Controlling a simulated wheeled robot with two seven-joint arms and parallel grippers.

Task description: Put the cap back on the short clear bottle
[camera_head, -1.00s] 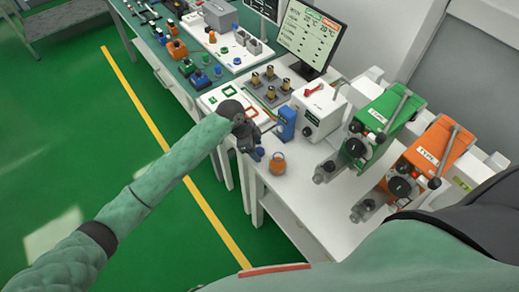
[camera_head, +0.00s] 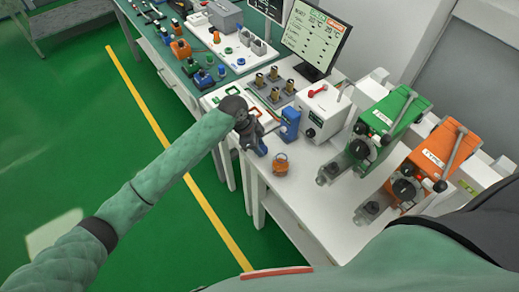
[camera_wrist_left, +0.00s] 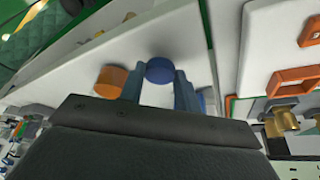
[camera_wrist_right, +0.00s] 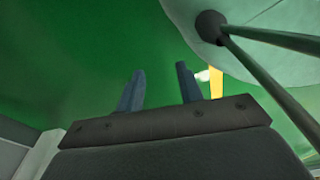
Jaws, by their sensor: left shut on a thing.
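The short clear bottle (camera_head: 281,167), holding orange contents, stands on the white table near its front edge. In the left wrist view, an orange round shape (camera_wrist_left: 111,80), apparently this bottle, shows left of the fingers. My left gripper (camera_head: 259,147) is beside the bottle, to its left and apart from it. In the left wrist view, my left gripper (camera_wrist_left: 160,88) is shut on a round blue cap (camera_wrist_left: 159,70) between the fingertips. My right gripper (camera_wrist_right: 160,85) is open and empty over the green floor; the head view does not show it.
A blue block-like stand (camera_head: 290,122) and a white box (camera_head: 323,112) with a red handle stand behind the bottle. Green (camera_head: 391,115) and orange (camera_head: 434,155) devices stand to the right. A white tray (camera_wrist_left: 262,60) shows right in the left wrist view. Bare tabletop lies right of the bottle.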

